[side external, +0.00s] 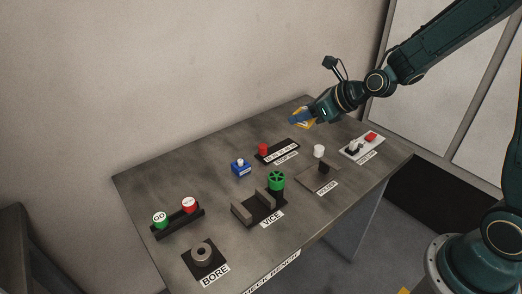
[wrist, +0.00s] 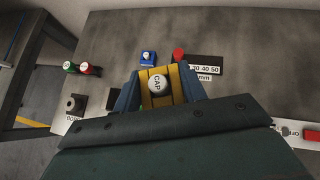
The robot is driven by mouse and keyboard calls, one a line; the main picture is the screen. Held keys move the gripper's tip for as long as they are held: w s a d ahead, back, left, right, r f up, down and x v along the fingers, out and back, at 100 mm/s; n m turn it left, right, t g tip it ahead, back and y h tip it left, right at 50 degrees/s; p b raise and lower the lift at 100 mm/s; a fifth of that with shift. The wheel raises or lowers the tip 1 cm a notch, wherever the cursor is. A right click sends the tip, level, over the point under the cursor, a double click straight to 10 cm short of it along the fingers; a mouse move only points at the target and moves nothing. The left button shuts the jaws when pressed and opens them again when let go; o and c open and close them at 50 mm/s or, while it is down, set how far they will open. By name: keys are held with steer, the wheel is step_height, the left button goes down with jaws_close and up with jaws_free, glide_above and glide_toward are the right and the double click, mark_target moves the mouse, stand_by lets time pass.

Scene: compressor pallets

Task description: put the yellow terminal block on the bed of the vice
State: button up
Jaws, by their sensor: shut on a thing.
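My gripper (side external: 297,120) is shut on the yellow terminal block (side external: 306,115), held in the air over the far part of the bench. In the wrist view the yellow block (wrist: 174,84) sits between the blue fingers, with a white round piece lettered CAP (wrist: 158,84) at its middle. The vice (side external: 243,215) stands near the front of the bench, well to the left of my gripper, with upright dark jaws and a green handwheel (side external: 277,180). Its bed, between the jaws, looks empty. In the wrist view my gripper hides most of the vice.
A blue block (side external: 240,168) and a gauge strip with a red knob (side external: 263,149) stand behind the vice. A white cylinder (side external: 319,150) and a dark holder plate (side external: 312,178) are to its right. GO and red buttons (side external: 188,204) and the bore block (side external: 202,254) are left.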

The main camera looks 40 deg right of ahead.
stand_by(0.4)
steer(key=w+a+n+g+y, duration=0.2)
steer(key=w+a+n+y, duration=0.2)
steer(key=w+a+n, duration=0.1)
steer(key=shift+w+a+f+n+g, duration=0.35)
steer(key=shift+w+a, duration=0.2)
steer(key=shift+w, duration=0.85)
steer(key=shift+f, duration=0.1)
glide_above(252, 175)
steer(key=s+d, duration=0.3)
steer(key=f, duration=1.6)
steer(key=shift+w+a, duration=0.1)
steer(key=shift+w, duration=0.1)
steer(key=shift+f, duration=0.15)
steer(key=shift+f, duration=1.75)
steer(key=shift+f, duration=0.1)
